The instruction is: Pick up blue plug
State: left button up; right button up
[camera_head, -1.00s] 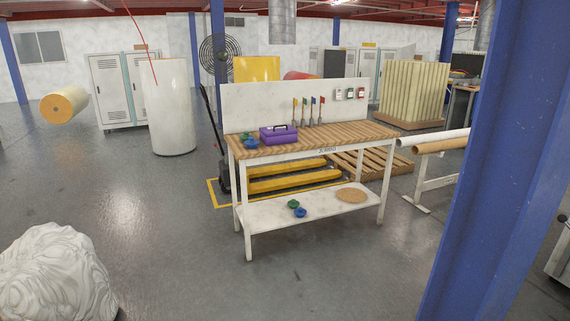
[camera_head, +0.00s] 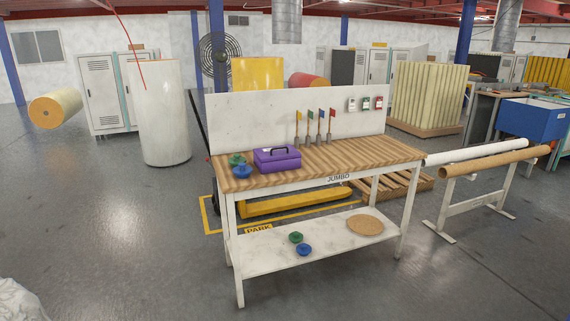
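A blue plug (camera_head: 242,171) sits on the left front part of the wooden worktop, beside a green plug (camera_head: 237,159) and left of a purple box. A second blue plug (camera_head: 304,250) lies on the lower white shelf, just in front of another green plug (camera_head: 296,237). Neither of my grippers shows in the head view.
The workbench (camera_head: 340,179) stands ahead with a purple toolbox (camera_head: 277,158) and several flagged tools on top. A round brown disc (camera_head: 365,225) lies on the lower shelf. A roll rack (camera_head: 475,203) stands to the right. The grey floor (camera_head: 120,245) at left front is clear.

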aim_at(241, 171)
jog(key=i+u, duration=0.3)
jog(key=i, duration=0.35)
jog(key=i+u, duration=0.25)
jog(key=i, duration=0.4)
jog(key=i+j, duration=0.3)
jog(key=i, duration=0.2)
jog(key=i+j+z, duration=0.15)
jog(key=i+j, duration=0.15)
jog(key=i, duration=0.25)
